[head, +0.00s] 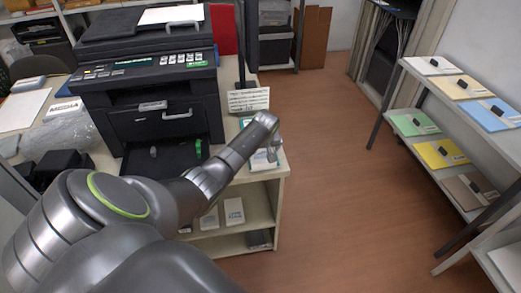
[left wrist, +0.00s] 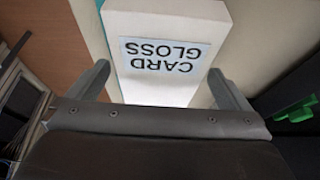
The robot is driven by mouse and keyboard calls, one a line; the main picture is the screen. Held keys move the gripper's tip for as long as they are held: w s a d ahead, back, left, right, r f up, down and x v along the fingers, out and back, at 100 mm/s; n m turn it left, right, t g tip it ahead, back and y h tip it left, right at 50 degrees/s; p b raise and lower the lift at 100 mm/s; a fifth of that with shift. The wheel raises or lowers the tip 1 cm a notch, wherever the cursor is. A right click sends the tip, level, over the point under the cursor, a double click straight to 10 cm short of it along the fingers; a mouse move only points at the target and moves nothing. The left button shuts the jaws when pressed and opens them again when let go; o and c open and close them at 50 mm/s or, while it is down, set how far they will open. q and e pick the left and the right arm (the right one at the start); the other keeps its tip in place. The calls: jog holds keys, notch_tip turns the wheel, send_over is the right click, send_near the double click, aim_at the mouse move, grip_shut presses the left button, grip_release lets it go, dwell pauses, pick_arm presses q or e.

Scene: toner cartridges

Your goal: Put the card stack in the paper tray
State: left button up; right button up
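The card stack (left wrist: 165,52) is a white block with a label reading "CARD GLOSS", upside down in the left wrist view. In the head view it (head: 262,163) lies on the counter right of the printer, partly hidden by my gripper. My left gripper (head: 270,150) is above the counter's right end. In the left wrist view its open fingers (left wrist: 160,80) lie on either side of the stack; I cannot tell whether they touch it. The paper tray (head: 168,152) is the dark open tray at the printer's front, with green guides. My right gripper is out of view.
The black printer (head: 150,85) stands behind my left arm. A printed card sign (head: 248,101) stands right of it. White packs (head: 234,211) sit on the shelf below. A rack with coloured paper stacks (head: 440,154) stands at the right, across open floor (head: 335,190).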

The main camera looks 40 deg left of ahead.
aim_at(261, 150)
pick_arm(q)
jog(key=c, duration=1.3)
notch_tip(261, 150, up, 10)
jog(key=shift+r, duration=0.1)
